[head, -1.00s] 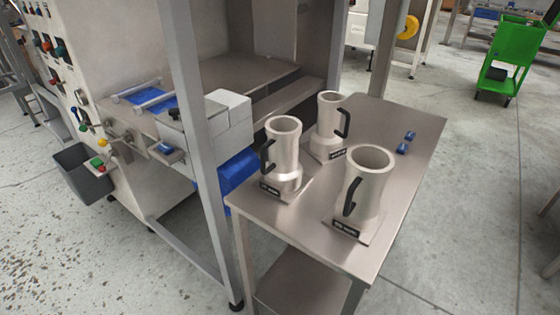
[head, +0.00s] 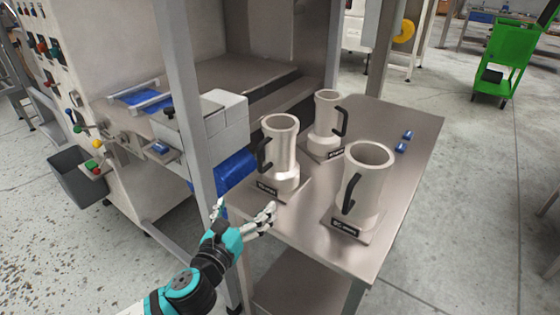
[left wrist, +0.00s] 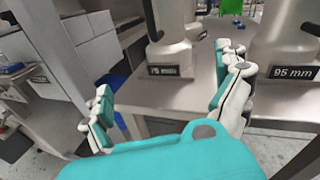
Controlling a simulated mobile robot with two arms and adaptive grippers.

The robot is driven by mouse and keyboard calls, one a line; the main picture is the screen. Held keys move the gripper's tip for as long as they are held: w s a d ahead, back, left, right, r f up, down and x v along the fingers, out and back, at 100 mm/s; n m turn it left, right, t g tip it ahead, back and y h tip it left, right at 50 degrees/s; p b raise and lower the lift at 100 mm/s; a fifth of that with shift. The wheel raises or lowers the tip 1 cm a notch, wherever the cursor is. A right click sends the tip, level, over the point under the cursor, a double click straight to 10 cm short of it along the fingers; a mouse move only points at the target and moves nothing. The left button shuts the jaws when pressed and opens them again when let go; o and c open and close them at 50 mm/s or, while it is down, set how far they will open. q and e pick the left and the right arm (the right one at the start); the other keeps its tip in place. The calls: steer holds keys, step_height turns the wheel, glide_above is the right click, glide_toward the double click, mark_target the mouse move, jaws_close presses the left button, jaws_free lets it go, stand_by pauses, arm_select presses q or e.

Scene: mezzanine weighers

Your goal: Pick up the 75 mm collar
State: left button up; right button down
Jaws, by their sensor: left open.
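The 75 mm collar (head: 282,145) is a pale metal cylinder with a flared base and a black handle on its left. It stands upright on a plate at the table's left side. Its black "75 mm" label shows in the left wrist view (left wrist: 170,71), where the collar's top is cut off. My left gripper (head: 245,210) is open and empty by the table's near left edge, short of the collar and apart from it. In the left wrist view the gripper's fingers (left wrist: 170,82) are spread, with the 75 mm label between them. My right gripper is not in view.
The 95 mm collar (head: 368,188) stands to the right, and another handled collar (head: 327,112) stands behind. Small blue items (head: 403,141) lie at the steel table's (head: 400,200) right side. A grey frame post (head: 185,90) and a machine stand left of the table.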

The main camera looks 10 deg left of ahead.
arm_select(q)
steer(key=r+m, duration=0.2)
steer(key=p, duration=0.1)
glide_toward(274, 162)
steer(key=shift+h, duration=0.3)
steer(key=x, duration=0.5)
steer(key=shift+w+f, duration=0.2)
steer(key=shift+w, duration=0.2)
steer(key=shift+x, duration=3)
steer(key=shift+s, duration=0.1)
steer(key=shift+c, duration=0.3)
steer(key=c, duration=1.6)
steer(key=shift+r, duration=0.15)
